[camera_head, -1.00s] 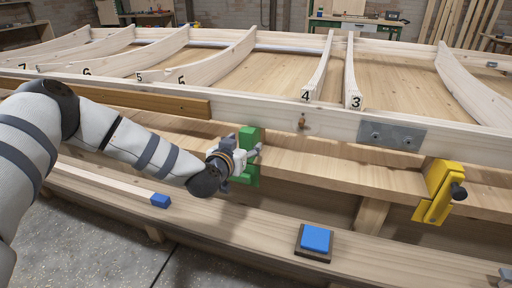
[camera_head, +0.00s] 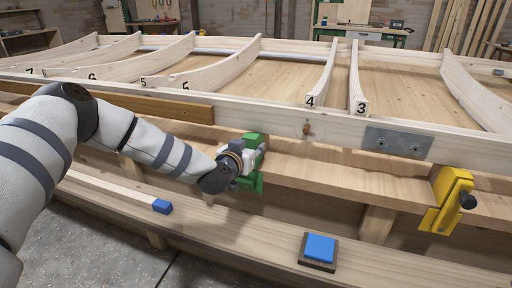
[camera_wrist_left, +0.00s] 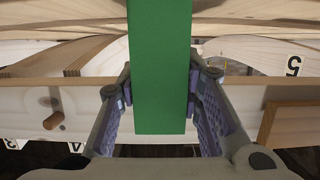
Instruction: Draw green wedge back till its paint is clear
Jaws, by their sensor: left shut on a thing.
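The green wedge (camera_wrist_left: 160,70) is a long green block standing between the two fingers of my left gripper (camera_wrist_left: 157,105) in the left wrist view. Both fingers are closed against its sides. In the head view my left gripper (camera_head: 250,160) is at the front timber, below the long white rail. Green shows above it, at the wedge (camera_head: 255,139), and also below it. The middle of the green is hidden behind the gripper, so I cannot tell how the parts join. My right gripper is not in view.
A yellow clamp-like piece (camera_head: 447,200) with a black knob sits on the timber to the right. A blue pad (camera_head: 319,248) on a dark base and a blue-ended strip (camera_head: 161,206) lie on the lower plank. A wooden peg (camera_head: 306,128) stands out of the rail.

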